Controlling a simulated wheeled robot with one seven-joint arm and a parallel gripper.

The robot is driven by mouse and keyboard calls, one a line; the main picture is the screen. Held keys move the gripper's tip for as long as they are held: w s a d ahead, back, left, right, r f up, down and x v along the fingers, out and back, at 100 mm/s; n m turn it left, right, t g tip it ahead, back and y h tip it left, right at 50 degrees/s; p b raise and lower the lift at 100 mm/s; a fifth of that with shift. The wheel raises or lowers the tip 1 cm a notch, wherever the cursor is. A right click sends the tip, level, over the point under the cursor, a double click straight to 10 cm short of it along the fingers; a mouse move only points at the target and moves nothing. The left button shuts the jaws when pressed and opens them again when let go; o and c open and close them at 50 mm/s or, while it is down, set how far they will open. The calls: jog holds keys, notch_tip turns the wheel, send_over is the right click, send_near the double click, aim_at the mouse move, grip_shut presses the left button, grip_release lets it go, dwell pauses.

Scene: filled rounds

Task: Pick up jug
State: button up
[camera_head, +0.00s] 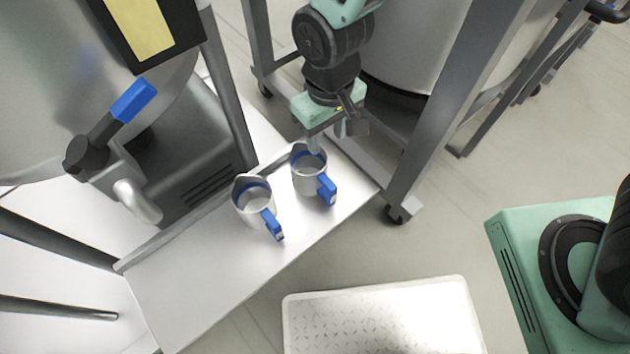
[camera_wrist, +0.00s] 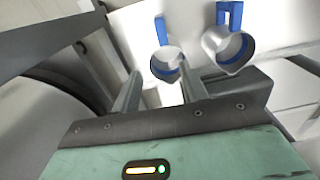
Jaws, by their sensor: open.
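Two metal jugs with blue handles and blue bands inside the rim stand upright on a white shelf (camera_head: 215,275). The right jug (camera_head: 308,183) is the closer one to my gripper (camera_head: 328,140); the left jug (camera_head: 252,211) stands beside it. My gripper is open and empty, at the far rim of the right jug, on the side away from its handle. In the wrist view, this jug (camera_wrist: 161,51) shows beyond and between my fingers (camera_wrist: 161,70), with one fingertip overlapping its rim. I cannot tell whether they touch. The other jug (camera_wrist: 228,50) is to the right there.
A large steel vessel with a blue-handled valve (camera_head: 132,100) stands at left. A grey frame post (camera_head: 440,110) on castors is close right of my arm. A white textured step (camera_head: 385,318) lies in front.

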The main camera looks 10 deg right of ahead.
jog(key=b, duration=0.2)
send_near(323, 176)
jog(key=f, duration=0.5)
jog(key=shift+w+d+f, duration=0.2)
jog(key=f, duration=0.1)
jog(key=f+b, duration=0.1)
jog(key=f, duration=0.1)
jog(key=f+b, duration=0.1)
jog(key=f, duration=0.1)
jog(key=shift+s+a+f, duration=0.15)
jog(key=shift+s+a, duration=0.05)
jog(key=shift+s, duration=0.05)
grip_shut()
